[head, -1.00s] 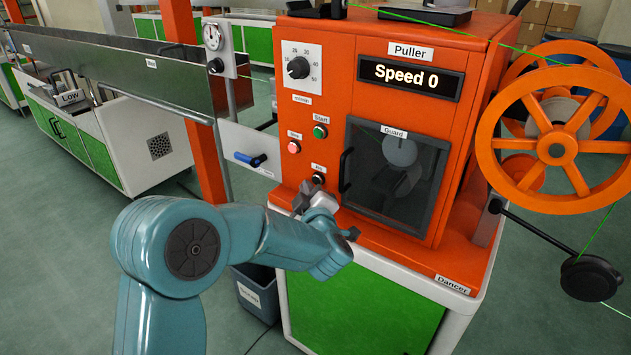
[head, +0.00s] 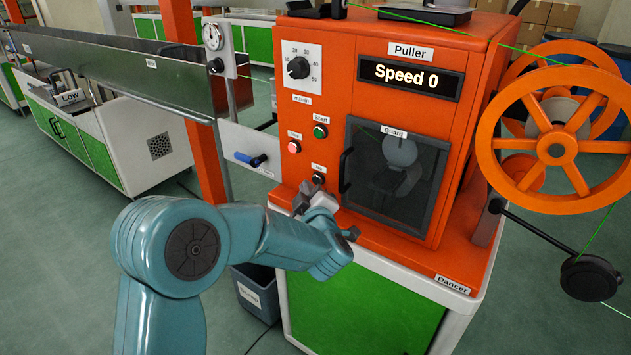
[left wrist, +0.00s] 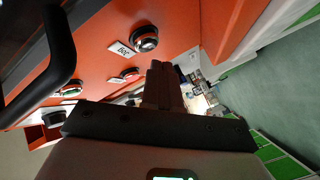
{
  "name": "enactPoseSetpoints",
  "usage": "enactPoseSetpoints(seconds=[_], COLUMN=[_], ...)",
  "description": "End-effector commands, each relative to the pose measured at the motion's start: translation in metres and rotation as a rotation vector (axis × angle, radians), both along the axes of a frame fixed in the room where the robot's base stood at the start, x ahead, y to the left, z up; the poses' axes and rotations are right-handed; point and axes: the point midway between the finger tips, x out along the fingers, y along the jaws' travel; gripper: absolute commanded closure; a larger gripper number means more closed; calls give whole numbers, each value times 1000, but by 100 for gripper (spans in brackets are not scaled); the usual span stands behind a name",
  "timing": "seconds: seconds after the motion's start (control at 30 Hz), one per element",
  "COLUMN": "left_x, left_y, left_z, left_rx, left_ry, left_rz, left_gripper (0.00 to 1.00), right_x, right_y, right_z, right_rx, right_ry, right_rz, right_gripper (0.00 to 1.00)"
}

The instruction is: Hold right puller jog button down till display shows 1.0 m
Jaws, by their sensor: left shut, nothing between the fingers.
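The orange puller (head: 465,130) has a dark display (head: 408,77) that reads "Speed 0". Its black jog button (head: 318,179) sits low on the front panel, left of the guard door. In the left wrist view the jog button (left wrist: 144,40) shows beside its "Jog" label (left wrist: 122,50). My left gripper (head: 309,187) is just below and in front of the button in the head view. Its shut, empty fingers (left wrist: 157,68) appear close to the button in the left wrist view, with a gap in the picture. I cannot tell the depth between them. My right gripper is out of view.
Green start (head: 320,132) and red (head: 294,147) buttons sit above the jog button, with a speed knob (head: 299,67) higher up. The guard door (head: 395,185) has a protruding handle (head: 344,170). A blue-handled valve (head: 250,159) is at left, an orange wheel (head: 549,143) at right.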

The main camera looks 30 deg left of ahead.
Motion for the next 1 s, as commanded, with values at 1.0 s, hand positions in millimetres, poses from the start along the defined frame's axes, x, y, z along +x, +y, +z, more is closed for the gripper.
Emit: enactPoseSetpoints(seconds=[1.0], left_x=[13], left_y=[-1], left_z=[0], left_rx=[0], left_ry=[1], left_rz=[-1], left_gripper=[100], right_x=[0], right_y=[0], right_z=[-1], right_rx=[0], right_ry=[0], right_rz=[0], right_gripper=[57])
